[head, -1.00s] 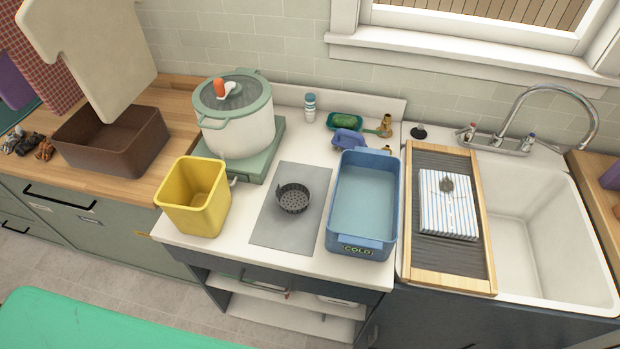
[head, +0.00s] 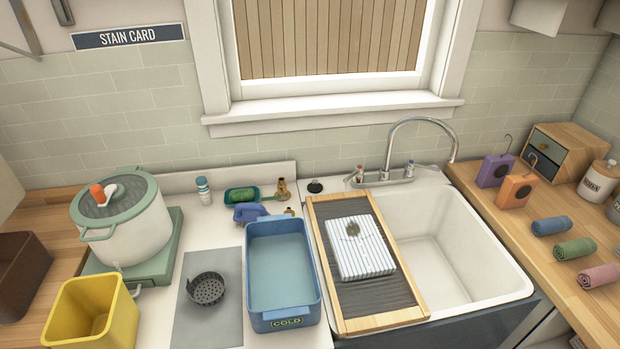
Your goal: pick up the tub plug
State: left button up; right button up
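A small black stopper that looks like the tub plug (head: 315,186) stands upright on the white ledge at the back left corner of the sink (head: 480,262). It is behind the washboard (head: 365,312) and left of the faucet (head: 408,160). Nothing covers it. Neither of my grippers shows in the head view.
A striped folded cloth (head: 372,262) with a dark spot lies on the washboard. A blue "COLD" tub (head: 284,318) stands left of it. Brass fittings (head: 282,188), a green soap dish (head: 228,196) and a blue object (head: 250,212) are left of the stopper. The sink basin looks empty.

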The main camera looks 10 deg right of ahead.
aim_at(318, 187)
jog(key=l+z, duration=0.3)
jog(key=z, duration=0.15)
jog(key=l+z, duration=0.3)
jog(key=z, duration=0.2)
jog(key=l+z, duration=0.3)
jog(key=z, duration=0.15)
jog(key=i+j, duration=0.05)
